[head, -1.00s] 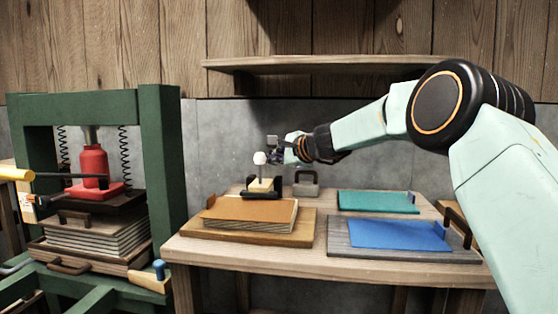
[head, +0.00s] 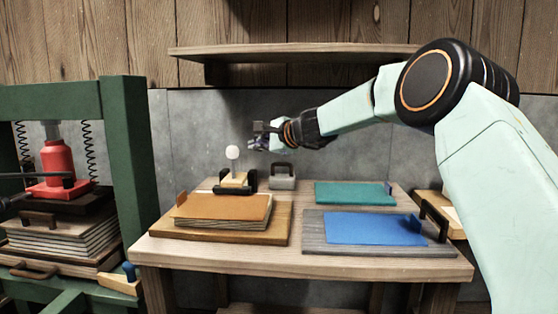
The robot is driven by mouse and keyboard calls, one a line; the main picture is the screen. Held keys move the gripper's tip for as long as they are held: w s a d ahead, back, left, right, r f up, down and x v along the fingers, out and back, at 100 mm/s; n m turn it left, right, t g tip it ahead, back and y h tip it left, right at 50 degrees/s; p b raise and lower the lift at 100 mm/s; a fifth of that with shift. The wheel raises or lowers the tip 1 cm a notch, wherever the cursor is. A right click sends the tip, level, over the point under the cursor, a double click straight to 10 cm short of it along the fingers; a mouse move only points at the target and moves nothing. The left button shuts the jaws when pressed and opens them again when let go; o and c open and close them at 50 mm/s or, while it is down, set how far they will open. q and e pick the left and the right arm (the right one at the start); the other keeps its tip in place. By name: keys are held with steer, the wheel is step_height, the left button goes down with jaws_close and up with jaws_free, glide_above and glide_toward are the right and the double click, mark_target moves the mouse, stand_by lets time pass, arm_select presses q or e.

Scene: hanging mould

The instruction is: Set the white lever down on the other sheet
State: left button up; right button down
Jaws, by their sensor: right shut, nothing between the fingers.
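A white ball knob (head: 232,153) tops a thin upright rod, which I take to be the white lever. Its base (head: 235,184) is dark with a pale yellow block, at the back left of the table. My right gripper (head: 257,135) is shut and empty, above and to the right of the knob, apart from it in the picture. A blue sheet (head: 370,229) lies on a grey board at the front right. A teal sheet (head: 350,194) lies behind it. An orange-brown sheet (head: 225,207) tops a stack at the left. My left gripper is not in view.
A green press (head: 123,150) with a red jack (head: 57,162) stands at the left. A grey block with a dark handle (head: 283,180) sits near the wall. A wooden shelf (head: 290,51) juts out above. A dark handle (head: 434,220) stands at the grey board's right end.

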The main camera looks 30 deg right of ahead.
steer(key=s+d+f+b, duration=0.1)
steer(key=s+f+b, duration=0.1)
steer(key=s, duration=0.6)
steer(key=shift+s+d+f, duration=0.15)
steer(key=shift+s+f, duration=0.2)
steer(key=shift+f, duration=0.1)
